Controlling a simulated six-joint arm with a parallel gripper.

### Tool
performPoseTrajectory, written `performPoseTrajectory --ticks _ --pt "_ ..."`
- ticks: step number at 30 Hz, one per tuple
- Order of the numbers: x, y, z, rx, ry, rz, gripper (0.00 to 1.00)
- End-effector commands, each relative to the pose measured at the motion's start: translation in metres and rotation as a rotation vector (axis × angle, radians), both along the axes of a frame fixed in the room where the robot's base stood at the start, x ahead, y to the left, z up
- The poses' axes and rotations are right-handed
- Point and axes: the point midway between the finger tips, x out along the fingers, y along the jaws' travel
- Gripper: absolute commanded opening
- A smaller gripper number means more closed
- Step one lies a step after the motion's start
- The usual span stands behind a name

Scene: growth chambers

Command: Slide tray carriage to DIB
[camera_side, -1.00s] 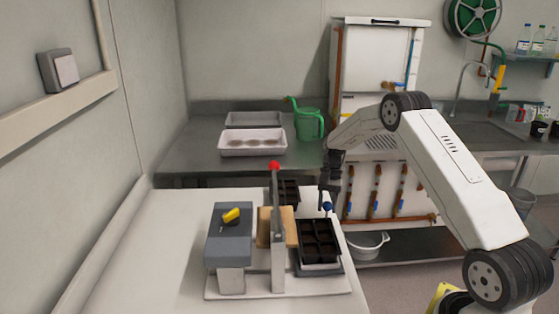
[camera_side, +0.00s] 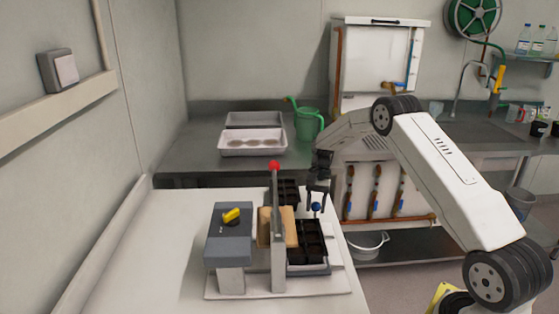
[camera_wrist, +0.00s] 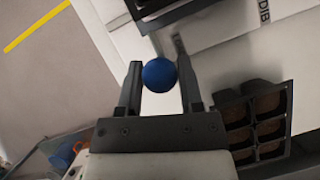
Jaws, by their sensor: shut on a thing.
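The tray carriage (camera_side: 318,270) carries a black cell tray (camera_side: 313,240) on the right part of the white base plate. A blue ball knob (camera_side: 316,207) stands at its far side. My gripper (camera_side: 317,196) reaches down over the knob. In the wrist view the blue knob (camera_wrist: 159,75) sits between the two fingers of my gripper (camera_wrist: 158,72), which is shut on it. A dark tray edge (camera_wrist: 165,8) shows at the top of that view. The letters DIB (camera_wrist: 264,12) are on a white surface at the upper right of the wrist view.
Another black cell tray (camera_side: 289,188) lies behind; a soil-filled tray (camera_wrist: 262,120) shows in the wrist view.

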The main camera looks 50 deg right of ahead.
Motion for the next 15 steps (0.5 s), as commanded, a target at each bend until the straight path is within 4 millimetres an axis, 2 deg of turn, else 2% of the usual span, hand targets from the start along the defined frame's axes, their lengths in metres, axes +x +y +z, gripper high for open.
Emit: performPoseTrajectory --ticks 15 --pt "0.019 0.018 0.001 -0.001 -0.004 0.000 0.14"
